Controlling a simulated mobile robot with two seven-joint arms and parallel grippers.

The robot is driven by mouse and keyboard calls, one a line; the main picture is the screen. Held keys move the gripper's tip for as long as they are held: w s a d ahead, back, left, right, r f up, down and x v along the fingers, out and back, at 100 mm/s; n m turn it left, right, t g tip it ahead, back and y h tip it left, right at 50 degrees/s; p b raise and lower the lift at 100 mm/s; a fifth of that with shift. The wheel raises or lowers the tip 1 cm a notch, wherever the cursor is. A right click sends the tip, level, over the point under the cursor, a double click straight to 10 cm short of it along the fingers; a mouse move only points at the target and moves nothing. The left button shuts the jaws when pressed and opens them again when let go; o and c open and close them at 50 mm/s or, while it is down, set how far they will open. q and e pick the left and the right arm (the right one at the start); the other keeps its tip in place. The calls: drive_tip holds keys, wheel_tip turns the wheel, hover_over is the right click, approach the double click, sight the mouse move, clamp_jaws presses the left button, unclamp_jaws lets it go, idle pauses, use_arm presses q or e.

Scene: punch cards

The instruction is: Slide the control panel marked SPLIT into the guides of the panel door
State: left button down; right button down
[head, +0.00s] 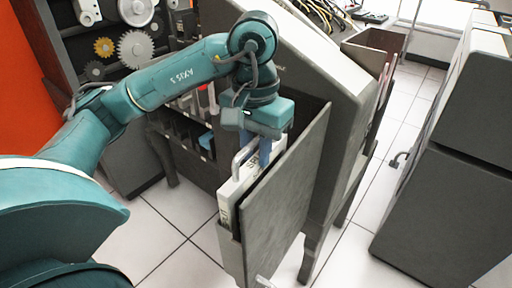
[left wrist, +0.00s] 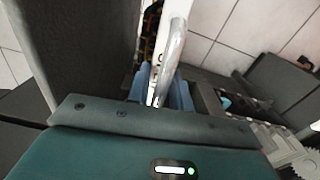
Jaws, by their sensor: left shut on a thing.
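The control panel (head: 232,190) is a pale slab with a metal bar handle, standing upright against the inner face of the panel door (head: 284,196) in the head view. Its lower part is hidden by a ledge at the door's bottom, and I cannot read SPLIT on it. My left gripper (head: 266,152) is shut on the panel's handle from above. In the left wrist view the handle (left wrist: 174,52) lies between the blue fingers (left wrist: 160,92), with the dark door (left wrist: 78,45) close at the left. Whether the panel's edges sit in the guides cannot be told. My right gripper is not in view.
The grey machine cabinet (head: 325,62) stands right behind the door. A rack with slots (head: 185,150) and a board of gears (head: 138,50) stand at the back left. Dark cabinets (head: 450,165) stand at the right. White tiled floor (head: 165,235) is clear at the front left.

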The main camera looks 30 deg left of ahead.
use_arm(q)
drive_tip(key=c, duration=1.4)
unclamp_jaws()
drive_tip(key=shift+r, duration=0.15)
drive_tip(key=shift+o, duration=1.2)
drive_tip(key=shift+f, duration=0.25)
drive_tip(key=shift+r+p, duration=0.35)
drive_tip(key=shift+r, duration=0.5)
wheel_tip(320, 180, up, 11)
drive_tip(key=p, duration=0.4)
drive_tip(key=shift+f, duration=0.2)
drive_tip(key=shift+r+p, duration=0.3)
drive_tip(key=shift+r, duration=0.3)
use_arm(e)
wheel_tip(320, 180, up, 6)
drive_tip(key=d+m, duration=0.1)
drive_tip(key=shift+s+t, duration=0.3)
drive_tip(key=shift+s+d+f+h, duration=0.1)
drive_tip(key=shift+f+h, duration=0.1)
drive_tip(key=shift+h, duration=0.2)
